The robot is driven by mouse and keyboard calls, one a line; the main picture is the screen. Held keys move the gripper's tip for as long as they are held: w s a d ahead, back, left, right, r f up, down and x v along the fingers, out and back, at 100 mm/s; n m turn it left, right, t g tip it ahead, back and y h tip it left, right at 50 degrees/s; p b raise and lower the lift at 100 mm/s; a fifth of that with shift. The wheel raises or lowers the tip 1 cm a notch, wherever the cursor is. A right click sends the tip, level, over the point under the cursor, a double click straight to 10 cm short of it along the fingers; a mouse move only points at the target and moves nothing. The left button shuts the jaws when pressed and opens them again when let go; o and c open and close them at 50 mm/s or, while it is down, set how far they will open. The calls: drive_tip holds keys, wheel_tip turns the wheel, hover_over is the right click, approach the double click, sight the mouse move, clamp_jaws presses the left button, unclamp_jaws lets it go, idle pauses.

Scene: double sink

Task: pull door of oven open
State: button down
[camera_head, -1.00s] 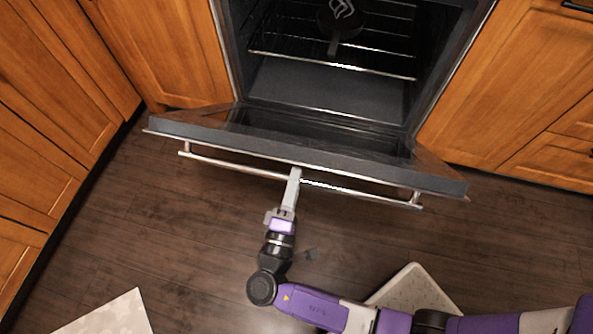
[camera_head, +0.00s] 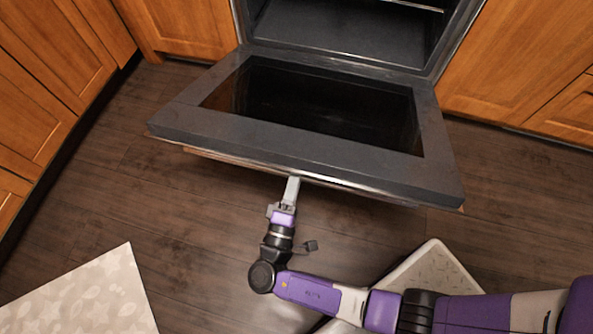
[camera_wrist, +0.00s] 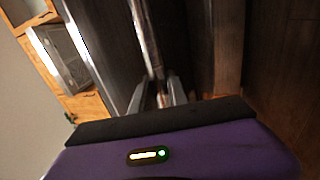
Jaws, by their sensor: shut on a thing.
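The oven door (camera_head: 300,150) is swung far down in the head view, its inner face and dark glass turned up. The oven cavity (camera_head: 345,28) is open behind it. The door's metal handle is mostly hidden under the door's front edge in the head view. It shows as a bar (camera_wrist: 148,40) in the wrist view, running between my fingers. My gripper (camera_head: 292,188) is at the middle of the door's front edge, shut on the handle. Its fingers also show in the wrist view (camera_wrist: 160,98).
Wooden cabinets (camera_head: 45,75) stand at the left, and more (camera_head: 520,60) at the right of the oven. A patterned mat (camera_head: 85,295) lies on the floor at the lower left. Dark wood floor (camera_head: 110,180) is clear around the door's front.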

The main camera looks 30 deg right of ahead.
drive_tip(key=shift+s+a+f, duration=0.1)
drive_tip(key=shift+f, duration=0.3)
drive_tip(key=c, duration=1.3)
unclamp_jaws()
drive_tip(key=v, duration=0.8)
